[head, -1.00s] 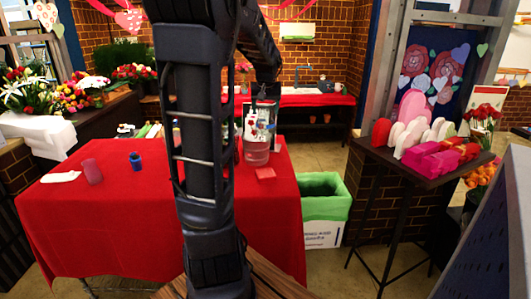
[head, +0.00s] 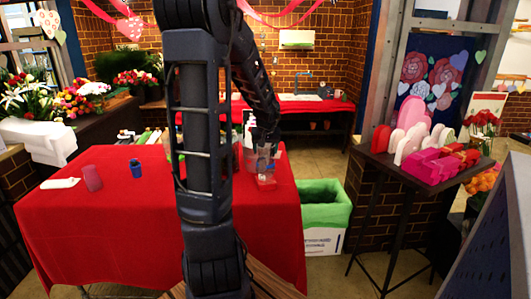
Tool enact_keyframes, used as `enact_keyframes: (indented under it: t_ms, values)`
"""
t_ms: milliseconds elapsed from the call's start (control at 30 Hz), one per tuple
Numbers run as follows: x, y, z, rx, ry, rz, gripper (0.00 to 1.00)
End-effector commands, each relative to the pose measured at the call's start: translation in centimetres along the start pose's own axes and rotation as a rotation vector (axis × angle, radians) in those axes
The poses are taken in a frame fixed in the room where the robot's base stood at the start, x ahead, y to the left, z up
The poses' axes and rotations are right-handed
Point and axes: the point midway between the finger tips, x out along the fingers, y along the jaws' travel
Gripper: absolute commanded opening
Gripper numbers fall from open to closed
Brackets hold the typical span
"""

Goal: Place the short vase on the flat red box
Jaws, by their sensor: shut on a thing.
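The short vase (head: 265,166) is a small clear glass. My gripper (head: 264,146) is shut on it and holds it upright. The flat red box (head: 267,184) lies on the right part of the red-covered table (head: 120,220). The vase is directly above the box in the picture, its bottom at or very near the box's top. I cannot tell whether they touch. My arm hides part of the table's middle, and the fingertips are small and dark in this view.
Another clear vessel (head: 248,160) stands just left of the held vase. A blue cup (head: 136,169), a pink cup (head: 92,178) and a white cloth (head: 60,183) are on the table's left. A green-lined bin (head: 325,205) stands beyond the right edge. The table's front left is bare.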

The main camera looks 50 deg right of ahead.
Motion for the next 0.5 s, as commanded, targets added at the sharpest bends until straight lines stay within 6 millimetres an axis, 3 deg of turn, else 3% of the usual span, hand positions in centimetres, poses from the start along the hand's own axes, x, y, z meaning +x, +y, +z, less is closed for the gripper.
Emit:
enact_keyframes:
  t_ms: [133, 500]
  values:
    - [1.11, 0.01, 0.48, 0.000, 0.000, 0.001, 0.03]
    - [1.34, 0.02, 0.54, 0.000, 0.001, 0.001, 0.03]
